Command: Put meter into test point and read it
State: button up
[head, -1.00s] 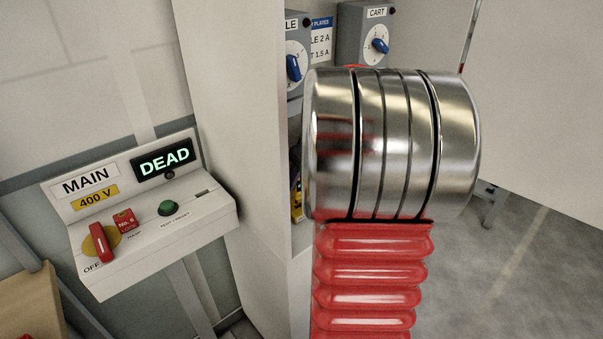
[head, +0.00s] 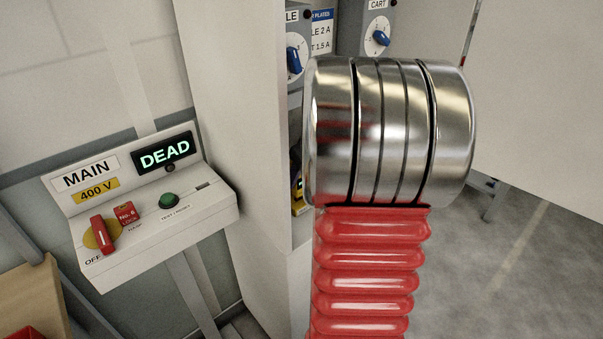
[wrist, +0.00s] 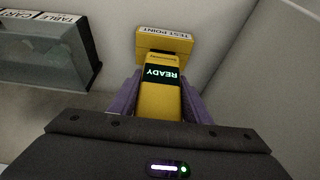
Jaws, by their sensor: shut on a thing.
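In the wrist view, the yellow meter (wrist: 167,105) sits between the purple fingers of my gripper (wrist: 158,92), which is shut on it. Its dark screen reads READY in green, upside down in this view. The yellow test point (wrist: 146,44), with a white TEST POINT label, is straight beyond the meter's far end. The two look very close or touching; I cannot tell whether the meter's tip is inside. In the head view my own arm hides my gripper; a small yellow patch shows beside the cabinet edge, too covered to identify.
The MAIN 400 V panel (head: 150,215) at left shows DEAD on its display (head: 165,152), with its red handle (head: 102,235) by OFF. Two blue knobs (head: 294,60) (head: 381,38) are on the cabinet. A grey box (wrist: 45,60) labelled TABLE and CART is left in the wrist view.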

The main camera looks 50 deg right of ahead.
jog(key=shift+f, duration=0.65)
jog(key=shift+f, duration=0.1)
jog(key=o, duration=1.3)
jog(key=v, duration=1.3)
jog(key=shift+s+r, duration=0.1)
jog(key=shift+r, duration=0.15)
